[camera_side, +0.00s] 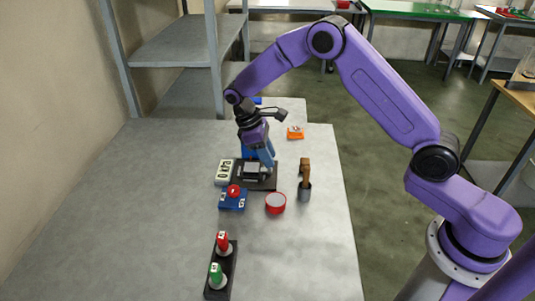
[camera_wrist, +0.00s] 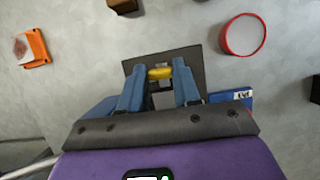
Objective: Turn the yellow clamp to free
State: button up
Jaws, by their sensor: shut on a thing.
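The yellow clamp (camera_wrist: 160,72) shows in the wrist view between the two blue fingertips of my gripper (camera_wrist: 159,75), which are shut on it. The clamp sits over a dark square plate (camera_wrist: 190,58). In the side view my gripper (camera_side: 268,162) points down at the dark plate (camera_side: 268,184) on the table. There the clamp itself is hidden by the fingers, and I cannot tell its turn angle.
A white display block (camera_side: 225,172), a blue box with a red button (camera_side: 233,199), a red-rimmed dish (camera_side: 275,203) and a brown-topped grey piece (camera_side: 304,185) stand close by. An orange item (camera_side: 295,132) lies behind. Red and green handles (camera_side: 220,262) stand in front. The left table is clear.

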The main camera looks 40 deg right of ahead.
jog(key=m, duration=0.2)
jog(key=m+y, duration=0.1)
jog(key=m, duration=0.1)
jog(key=shift+w+d+g+y, duration=0.1)
jog(key=shift+g+y, duration=0.2)
jog(key=m, duration=0.2)
jog(key=m+y, duration=0.1)
jog(key=m, duration=0.1)
jog(key=shift+d+m+y, duration=0.1)
jog(key=shift+m+y, duration=0.2)
jog(key=shift+m, duration=0.1)
jog(key=m+y, duration=0.1)
jog(key=m, duration=0.3)
jog(key=shift+d+y, duration=0.1)
jog(key=shift+y, duration=0.3)
jog(key=m+y, duration=0.1)
jog(key=m, duration=0.3)
jog(key=shift+d+m+t, duration=0.1)
jog(key=shift+m+t, duration=0.2)
jog(key=shift+t, duration=0.1)
jog(key=o, duration=1.1)
jog(key=shift+c, duration=0.2)
jog(key=v, duration=1.7)
jog(key=shift+d, duration=0.4)
